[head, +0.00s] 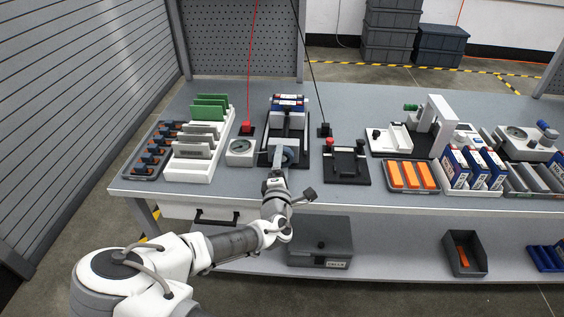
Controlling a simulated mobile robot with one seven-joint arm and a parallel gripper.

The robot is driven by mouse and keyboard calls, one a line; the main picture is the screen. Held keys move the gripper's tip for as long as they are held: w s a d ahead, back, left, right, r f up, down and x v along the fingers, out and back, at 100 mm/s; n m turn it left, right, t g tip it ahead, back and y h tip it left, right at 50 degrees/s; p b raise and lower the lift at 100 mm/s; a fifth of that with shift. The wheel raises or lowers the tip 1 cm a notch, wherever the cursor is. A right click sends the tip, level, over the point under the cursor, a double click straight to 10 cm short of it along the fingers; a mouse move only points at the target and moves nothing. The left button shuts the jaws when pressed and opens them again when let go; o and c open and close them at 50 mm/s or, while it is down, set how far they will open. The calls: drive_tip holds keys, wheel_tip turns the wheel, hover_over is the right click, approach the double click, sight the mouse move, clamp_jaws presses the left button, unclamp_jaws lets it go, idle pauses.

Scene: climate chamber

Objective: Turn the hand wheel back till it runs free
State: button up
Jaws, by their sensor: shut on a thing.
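A black and white clamp fixture (296,124) stands near the front edge of the bench, with blue and white blocks (288,101) at its far end. The hand wheel (291,156) is a dark, blue-grey round part at the fixture's near end, partly covered by my gripper. My gripper (281,156) reaches over the bench edge from below and is shut on the hand wheel. The fingertips are small in the picture, and their exact hold on the rim cannot be made out.
A white gauge box (240,152) stands close on the left, and a black fixture with a red knob (346,162) on the right. A red cord (251,62) and a black cord (309,62) hang near the clamp. A grey box (320,242) sits on the lower shelf.

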drive_tip(key=o, duration=1.2)
drive_tip(key=shift+o, duration=0.2)
drive_tip(key=shift+s, duration=0.1)
drive_tip(key=s+p, duration=0.1)
drive_tip(key=s, duration=1.6)
drive_tip(key=shift+s+a, duration=0.15)
drive_tip(key=shift+a, duration=0.15)
